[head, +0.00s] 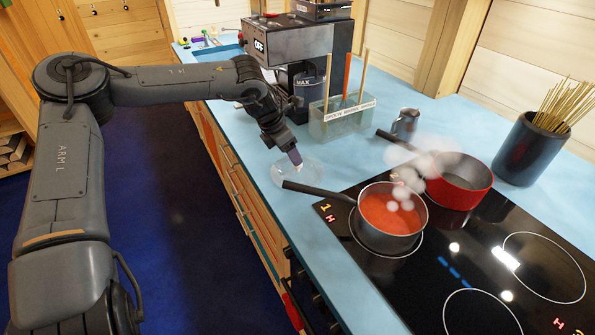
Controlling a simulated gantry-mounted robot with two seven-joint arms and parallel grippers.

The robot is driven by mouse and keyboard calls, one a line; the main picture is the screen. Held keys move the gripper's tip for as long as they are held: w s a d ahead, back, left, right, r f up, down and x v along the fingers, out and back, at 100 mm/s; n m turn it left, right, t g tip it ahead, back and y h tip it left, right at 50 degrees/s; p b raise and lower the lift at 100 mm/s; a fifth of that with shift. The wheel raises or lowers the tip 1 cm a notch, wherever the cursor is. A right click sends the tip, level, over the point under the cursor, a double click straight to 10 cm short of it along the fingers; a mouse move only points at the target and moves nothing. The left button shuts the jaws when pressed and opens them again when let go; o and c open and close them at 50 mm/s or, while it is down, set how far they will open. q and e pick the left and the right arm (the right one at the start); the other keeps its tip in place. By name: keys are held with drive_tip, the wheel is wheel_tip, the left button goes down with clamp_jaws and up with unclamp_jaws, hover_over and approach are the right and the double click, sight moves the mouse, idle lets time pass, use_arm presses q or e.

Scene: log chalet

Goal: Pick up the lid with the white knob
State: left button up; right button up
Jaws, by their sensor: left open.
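A clear glass lid (308,177) lies on the blue counter, left of the stove and just behind the handle of the front pan. My left gripper (296,160) points down right over the middle of the lid, with its jaws open. The tips are at or just above the lid's centre, and I cannot tell whether they touch it. The knob is hidden or too small to make out there. My right gripper is not in view.
A steel saucepan (416,236) of red sauce steams on the black hob (420,290), its handle reaching toward the lid. Behind it stands a red pot (484,186). A utensil holder (345,122), a coffee machine (285,48) and a metal jug (406,122) stand further back.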

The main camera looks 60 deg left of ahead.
sight(297, 168)
use_arm(q)
drive_tip(key=shift+p+x, duration=0.65)
drive_tip(key=shift+x, duration=1.95)
drive_tip(key=shift+a, duration=0.1)
drive_tip(key=shift+c, duration=0.3)
clamp_jaws()
